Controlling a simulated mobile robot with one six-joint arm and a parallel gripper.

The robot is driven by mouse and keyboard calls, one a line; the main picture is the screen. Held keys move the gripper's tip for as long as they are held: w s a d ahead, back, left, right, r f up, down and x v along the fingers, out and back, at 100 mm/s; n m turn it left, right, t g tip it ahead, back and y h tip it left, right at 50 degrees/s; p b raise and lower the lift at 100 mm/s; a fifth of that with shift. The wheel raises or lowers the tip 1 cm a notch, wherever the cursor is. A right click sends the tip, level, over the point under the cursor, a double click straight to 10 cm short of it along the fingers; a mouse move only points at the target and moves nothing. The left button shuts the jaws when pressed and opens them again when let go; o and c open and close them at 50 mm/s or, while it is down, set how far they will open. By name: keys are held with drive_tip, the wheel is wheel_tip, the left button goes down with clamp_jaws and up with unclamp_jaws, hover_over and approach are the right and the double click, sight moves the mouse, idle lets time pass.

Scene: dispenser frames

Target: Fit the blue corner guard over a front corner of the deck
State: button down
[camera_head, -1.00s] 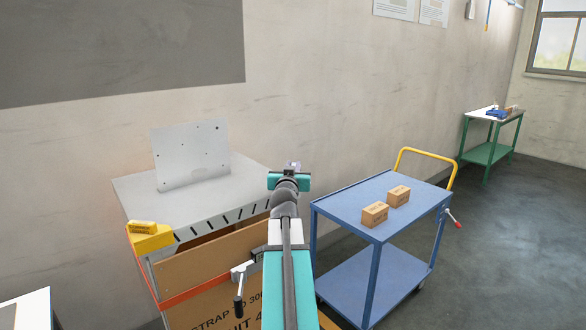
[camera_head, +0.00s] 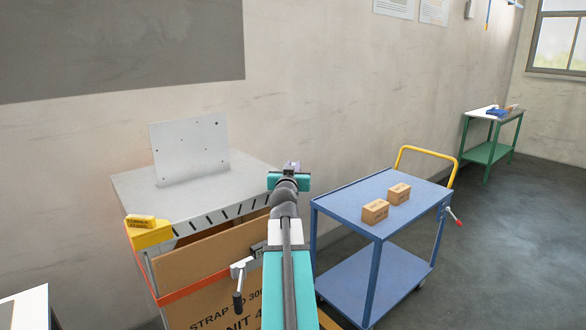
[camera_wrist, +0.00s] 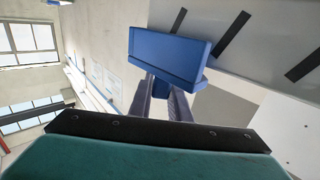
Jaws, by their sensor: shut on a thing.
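The blue corner guard (camera_wrist: 163,58) is held between the two fingers of my gripper (camera_wrist: 162,92) in the wrist view. The deck (camera_wrist: 260,32) is the pale slotted surface behind and to the right of it there. The guard overlaps the deck's edge in the picture; I cannot tell whether they touch. In the head view, the grey deck (camera_head: 225,190) has dark slots along its front and a yellow corner guard (camera_head: 150,235) on its left front corner. My wrist is near the deck's right front corner, and my arm hides that corner and the blue guard.
An upright white plate (camera_head: 190,150) with holes stands on the deck. A cardboard panel (camera_head: 215,265) with an orange strap is below its front. A blue cart (camera_head: 345,200) with two small boxes stands close on the right. A green table (camera_head: 487,152) is farther back.

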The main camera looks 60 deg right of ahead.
drive_tip(key=shift+f+b, duration=0.7)
idle(0.4)
drive_tip(key=c, duration=1.6)
unclamp_jaws()
drive_tip(key=shift+o, duration=0.2)
drive_tip(key=shift+s+a, duration=0.1)
drive_tip(key=shift+a, duration=0.05)
drive_tip(key=b+v, duration=1.3)
drive_tip(key=b, duration=0.3)
drive_tip(key=shift+s+a, duration=0.15)
drive_tip(key=shift+a, duration=0.05)
